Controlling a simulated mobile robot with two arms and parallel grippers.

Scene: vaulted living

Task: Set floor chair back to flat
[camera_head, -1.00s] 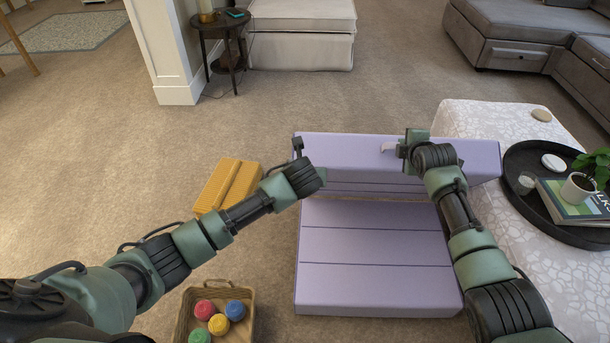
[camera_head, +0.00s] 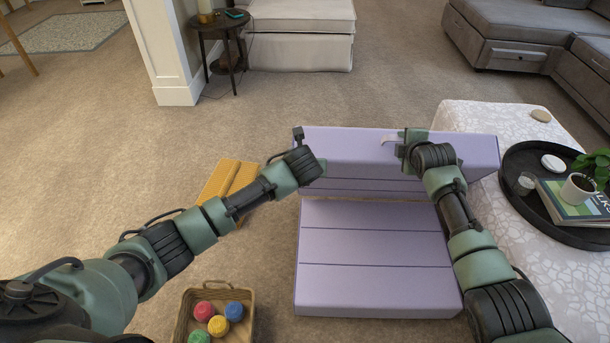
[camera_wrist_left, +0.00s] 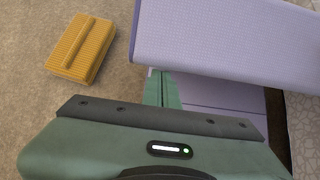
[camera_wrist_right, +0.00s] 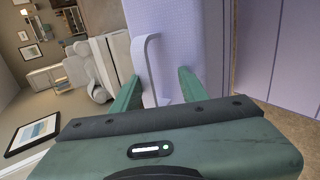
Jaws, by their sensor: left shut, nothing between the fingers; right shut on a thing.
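The lavender floor chair (camera_head: 375,245) lies on the carpet with its seat flat toward me. Its back section (camera_head: 350,150) is raised at the far end, not level with the seat. A pale strap (camera_head: 389,139) shows on the back; it also stands between my right fingers in the right wrist view (camera_wrist_right: 153,60). My right gripper (camera_head: 402,150) is shut on this strap, at the right half of the back. My left gripper (camera_head: 298,134) is shut and empty at the left end of the back; in the left wrist view its fingers (camera_wrist_left: 160,85) are partly under the back's edge.
A mustard folded cushion (camera_head: 228,180) lies left of the chair. A basket (camera_head: 250,325) with coloured balls sits at the front. A patterned ottoman (camera_head: 480,118) bearing a dark tray (camera_head: 520,200) stands close on the right. Carpet behind the back is clear up to the pale seat (camera_head: 300,50).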

